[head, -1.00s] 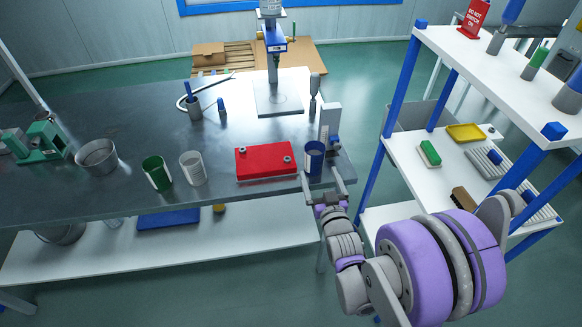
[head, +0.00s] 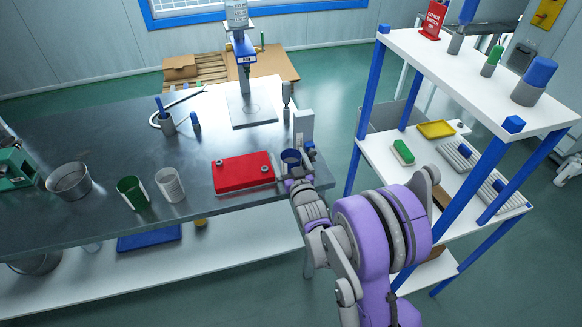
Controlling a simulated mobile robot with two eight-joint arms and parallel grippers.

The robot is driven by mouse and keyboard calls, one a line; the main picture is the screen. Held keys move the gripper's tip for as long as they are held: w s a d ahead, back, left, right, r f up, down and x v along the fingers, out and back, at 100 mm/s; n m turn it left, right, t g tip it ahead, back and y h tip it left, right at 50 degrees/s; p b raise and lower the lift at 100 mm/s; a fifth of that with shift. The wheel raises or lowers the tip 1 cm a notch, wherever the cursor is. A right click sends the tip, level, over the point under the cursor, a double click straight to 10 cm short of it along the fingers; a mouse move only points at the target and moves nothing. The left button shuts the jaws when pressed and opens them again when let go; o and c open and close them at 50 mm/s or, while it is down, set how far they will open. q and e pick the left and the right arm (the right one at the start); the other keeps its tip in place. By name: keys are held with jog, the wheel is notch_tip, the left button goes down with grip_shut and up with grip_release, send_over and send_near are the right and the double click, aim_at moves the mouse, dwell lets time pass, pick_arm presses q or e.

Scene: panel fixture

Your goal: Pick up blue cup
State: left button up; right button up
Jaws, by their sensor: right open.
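The blue cup (head: 291,157) stands upright on the grey workbench, near its right end. It is just right of a red box and in front of a grey upright fixture. My right gripper (head: 296,177) is at the near side of the cup, its open fingers close around or beside it; I cannot tell if they touch. The lower part of the cup is hidden by the gripper. My left gripper is not in view.
The red box (head: 243,173) is close on the cup's left and the grey fixture (head: 303,128) close behind. A green cup (head: 133,192) and a white cup (head: 171,184) stand further left. A white shelf rack (head: 470,75) stands right of the bench.

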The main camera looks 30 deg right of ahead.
jog(key=c, duration=1.5)
jog(key=shift+c, duration=0.2)
jog(key=shift+r, duration=0.1)
